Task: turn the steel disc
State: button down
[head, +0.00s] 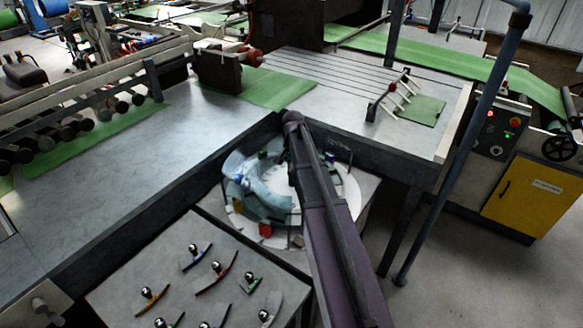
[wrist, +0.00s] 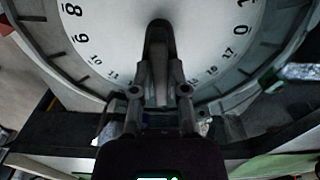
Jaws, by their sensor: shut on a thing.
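The steel disc (head: 275,184) lies flat in the corner between the grey tables, partly behind my arm. In the wrist view its pale numbered face (wrist: 110,40) fills the upper part, with numbers such as 8, 9, 10 and 11 at left and 17 and 0 at right. My gripper (wrist: 160,85) is over the near rim of the disc. Its fingers are closed on a dark upright peg (wrist: 160,38) at the disc. Where the peg joins the disc is hard to see. In the head view my arm hides the gripper.
A clear curved guard (head: 262,200) covers the disc's left side. A red block (head: 265,230) sits at its front rim. A grey table (head: 200,272) in front holds several ball-handled tools. Steel tables close in behind; a slanted grey pipe (head: 455,165) stands at right.

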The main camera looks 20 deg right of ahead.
jog(key=shift+s+f+m, duration=0.1)
jog(key=shift+s+m, duration=0.2)
jog(key=shift+m, duration=0.2)
jog(key=c, duration=0.6)
grip_release()
jog(key=shift+c, duration=0.2)
jog(key=shift+w, duration=0.1)
jog(key=shift+w, duration=0.1)
